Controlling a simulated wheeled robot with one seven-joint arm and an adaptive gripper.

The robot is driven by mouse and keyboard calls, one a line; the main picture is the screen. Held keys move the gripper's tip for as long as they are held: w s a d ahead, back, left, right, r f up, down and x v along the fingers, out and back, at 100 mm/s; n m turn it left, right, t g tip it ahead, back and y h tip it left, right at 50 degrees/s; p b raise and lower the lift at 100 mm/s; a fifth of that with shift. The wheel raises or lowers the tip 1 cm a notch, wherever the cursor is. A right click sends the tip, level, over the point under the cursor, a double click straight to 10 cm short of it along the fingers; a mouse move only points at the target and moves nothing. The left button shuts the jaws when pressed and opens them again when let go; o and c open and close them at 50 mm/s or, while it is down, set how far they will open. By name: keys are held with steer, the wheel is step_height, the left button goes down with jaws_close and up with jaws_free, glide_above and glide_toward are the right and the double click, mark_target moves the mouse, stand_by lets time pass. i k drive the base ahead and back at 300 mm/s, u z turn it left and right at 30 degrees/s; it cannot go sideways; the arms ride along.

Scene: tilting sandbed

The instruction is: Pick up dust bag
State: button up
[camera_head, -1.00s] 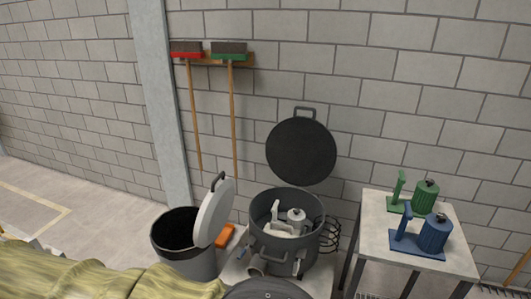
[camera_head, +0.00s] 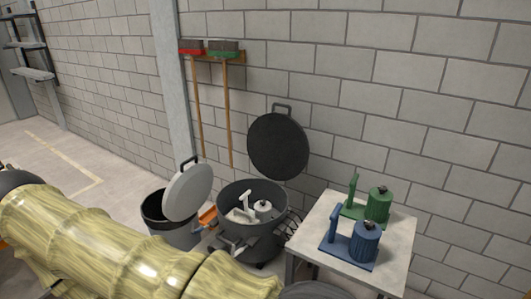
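No clearly recognisable dust bag shows in the head view. An open dark grey drum (camera_head: 252,213) stands at the middle, its round black lid (camera_head: 278,146) raised against the wall. Inside the drum are white fittings (camera_head: 246,208); whether a bag is among them I cannot tell. My gripper is not in view. A large yellow, wood-grained, ribbed sleeve of my arm fills the lower left and hides the floor behind it.
A table (camera_head: 398,246) on the right holds a green device (camera_head: 378,204) and a blue device (camera_head: 363,242). Two brooms (camera_head: 227,100) hang on the wall. Floor at far left is open.

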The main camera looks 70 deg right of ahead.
mark_target(237, 215)
steer(key=k, duration=0.1)
steer(key=z, duration=1.8)
steer(key=i, duration=0.4)
steer(key=u, duration=0.05)
